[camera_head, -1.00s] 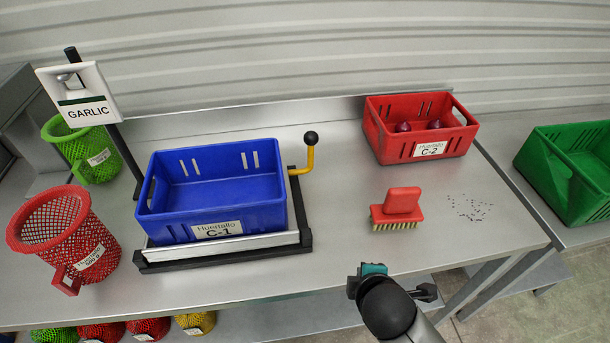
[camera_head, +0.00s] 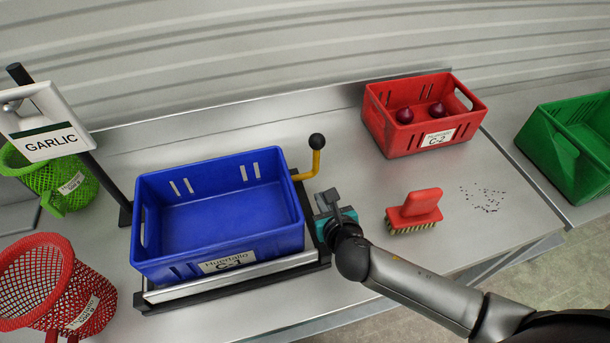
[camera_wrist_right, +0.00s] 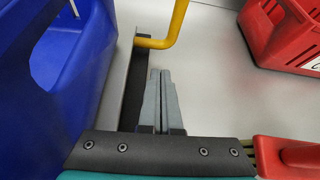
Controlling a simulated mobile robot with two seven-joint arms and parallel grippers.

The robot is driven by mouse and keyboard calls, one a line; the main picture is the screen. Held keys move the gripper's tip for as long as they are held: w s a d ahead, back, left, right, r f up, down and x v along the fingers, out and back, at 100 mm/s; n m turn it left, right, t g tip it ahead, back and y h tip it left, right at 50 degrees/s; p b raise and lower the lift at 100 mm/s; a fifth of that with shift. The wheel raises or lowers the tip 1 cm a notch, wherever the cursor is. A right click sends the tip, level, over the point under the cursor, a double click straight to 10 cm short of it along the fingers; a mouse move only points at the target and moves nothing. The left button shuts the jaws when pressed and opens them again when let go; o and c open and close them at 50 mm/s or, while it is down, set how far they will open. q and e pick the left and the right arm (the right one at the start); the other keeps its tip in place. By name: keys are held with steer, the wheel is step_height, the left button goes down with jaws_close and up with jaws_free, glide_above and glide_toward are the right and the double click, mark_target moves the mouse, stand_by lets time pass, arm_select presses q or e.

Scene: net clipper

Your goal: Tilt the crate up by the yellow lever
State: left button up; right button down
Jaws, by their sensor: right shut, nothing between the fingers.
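The blue crate (camera_head: 220,215) labelled C-1 sits flat on a black and silver tilting frame (camera_head: 235,278) and looks empty. The yellow lever (camera_head: 313,165), with a black ball knob (camera_head: 317,141), rises at the frame's back right corner. My right gripper (camera_head: 328,200) is shut and empty, just right of the crate and in front of the lever, apart from it. In the right wrist view, the shut fingers (camera_wrist_right: 161,98) point toward the lever's bend (camera_wrist_right: 160,42), and the blue crate (camera_wrist_right: 70,65) is on the left. My left gripper is not in view.
A red brush (camera_head: 416,211) lies right of my right gripper. A red crate (camera_head: 390,135) with red onions stands at the back right, a green crate (camera_head: 550,155) beyond. Mesh baskets and the GARLIC sign (camera_head: 45,143) are at left. Bare table lies between lever and red crate.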

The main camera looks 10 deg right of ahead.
mark_target(312, 190)
steer(key=shift+s, duration=0.15)
steer(key=shift+w+f, duration=0.2)
steer(key=shift+w, duration=0.15)
steer(key=b+x, duration=0.2)
steer(key=x, duration=0.6)
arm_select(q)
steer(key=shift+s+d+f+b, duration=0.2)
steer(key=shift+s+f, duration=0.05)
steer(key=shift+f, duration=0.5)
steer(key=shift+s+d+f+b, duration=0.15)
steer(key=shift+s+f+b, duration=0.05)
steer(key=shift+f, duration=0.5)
arm_select(e)
steer(key=shift+w+f, duration=0.3)
steer(key=shift+w, duration=0.25)
steer(key=shift+r, duration=0.1)
